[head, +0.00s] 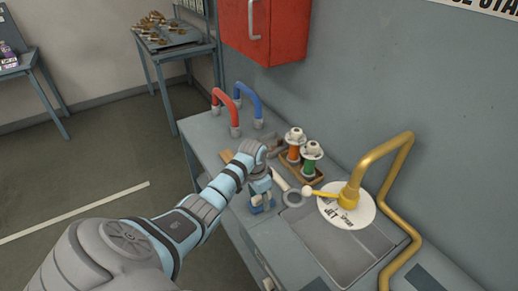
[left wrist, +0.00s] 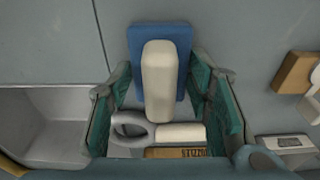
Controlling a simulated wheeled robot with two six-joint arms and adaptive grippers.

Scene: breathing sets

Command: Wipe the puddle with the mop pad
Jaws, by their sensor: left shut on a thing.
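The mop pad, a blue slab with a cream block on top, shows between my fingers in the left wrist view (left wrist: 160,80). In the head view its blue edge (head: 258,209) shows low under my left gripper (head: 262,196), over the grey counter. My left gripper (left wrist: 162,105) is shut on the mop pad, with a teal-padded finger on each side. I cannot tell whether the pad touches the counter. I cannot make out a puddle in either view. My right gripper is not in view.
A grey ring with a pale handle (head: 292,198) lies close to the gripper. A wooden rack (head: 290,170) with orange and green spools, a white disc (head: 347,211) and a yellow pipe (head: 385,150) stand nearby. A recessed basin (left wrist: 40,125) shows in the wrist view.

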